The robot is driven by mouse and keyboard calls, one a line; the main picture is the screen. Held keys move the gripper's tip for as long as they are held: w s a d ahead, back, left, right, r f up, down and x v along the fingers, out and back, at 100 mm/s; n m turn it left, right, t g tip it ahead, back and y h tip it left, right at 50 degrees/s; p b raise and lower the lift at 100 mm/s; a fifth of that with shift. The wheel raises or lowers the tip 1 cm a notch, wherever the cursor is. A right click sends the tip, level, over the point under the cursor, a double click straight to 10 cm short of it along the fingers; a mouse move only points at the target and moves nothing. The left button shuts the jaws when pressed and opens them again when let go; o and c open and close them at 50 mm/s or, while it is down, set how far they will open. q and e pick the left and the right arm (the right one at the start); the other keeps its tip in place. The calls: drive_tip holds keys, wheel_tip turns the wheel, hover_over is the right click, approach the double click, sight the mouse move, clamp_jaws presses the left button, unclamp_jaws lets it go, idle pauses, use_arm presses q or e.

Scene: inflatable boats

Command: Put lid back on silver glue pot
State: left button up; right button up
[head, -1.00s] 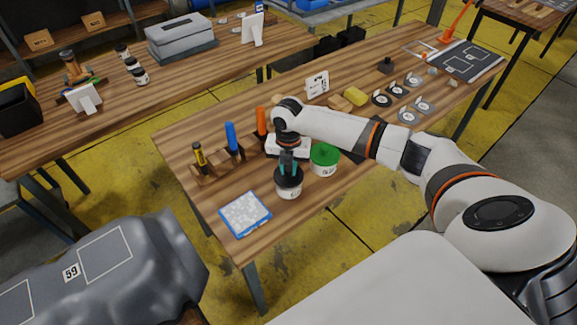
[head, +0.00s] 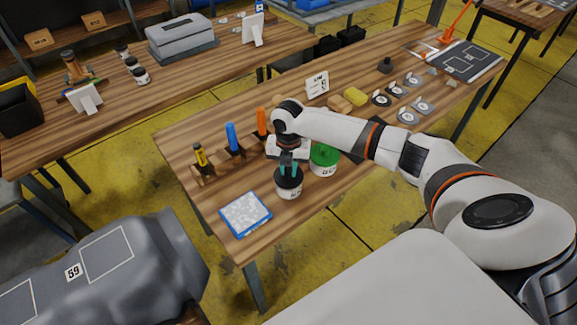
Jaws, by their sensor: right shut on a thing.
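A pale pot (head: 289,190) with a dark lid (head: 287,178) on its top stands on the near workbench. Whether the lid is fully seated is too small to tell. The fingers hide part of the lid. A second white pot with a green lid (head: 323,154) stands just to the right. My left gripper is not in view.
A blue-edged tray (head: 245,214) lies left of the pot. Yellow, blue and orange-handled tools stand in a wooden rack (head: 210,168) behind it. A yellow sponge (head: 356,96) and several round fittings (head: 408,117) lie farther right. The bench front is mostly bare.

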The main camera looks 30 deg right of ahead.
idle(0.8)
drive_tip(key=shift+f, duration=0.1)
drive_tip(key=o, duration=1)
drive_tip(key=shift+o, duration=0.6)
drive_tip(key=o, duration=0.4)
drive_tip(key=shift+r+p, duration=3.6)
drive_tip(key=shift+p, duration=0.1)
